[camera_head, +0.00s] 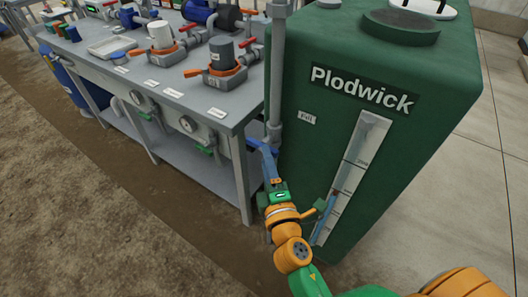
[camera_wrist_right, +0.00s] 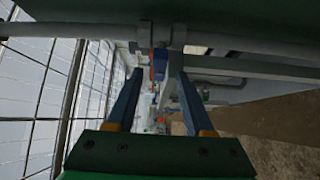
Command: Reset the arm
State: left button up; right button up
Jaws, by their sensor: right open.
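My right arm comes in from the lower right in the head view. Its gripper (camera_head: 263,148) is between the grey bench and the green tank, close to the vertical grey pipe (camera_head: 276,80). In the right wrist view the two blue fingers of this gripper (camera_wrist_right: 158,78) stand apart with nothing clasped between them. A small blue and orange part (camera_wrist_right: 158,65) shows beyond the gap, near a grey pipe (camera_wrist_right: 75,30) that crosses the view. I cannot tell whether a finger touches the pipe. My left gripper is not in view.
The green Plodwick tank (camera_head: 320,140) with its level gauge stands right beside my right forearm. The grey bench (camera_head: 225,110) carries valves, pumps and a white tray (camera_head: 112,46). Bare soil (camera_head: 90,210) lies open at the lower left; pale paving lies right of the tank.

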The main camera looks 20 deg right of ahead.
jog(key=shift+s+a+b, duration=0.15)
jog(key=shift+s+b, duration=0.15)
jog(key=shift+s, duration=0.95)
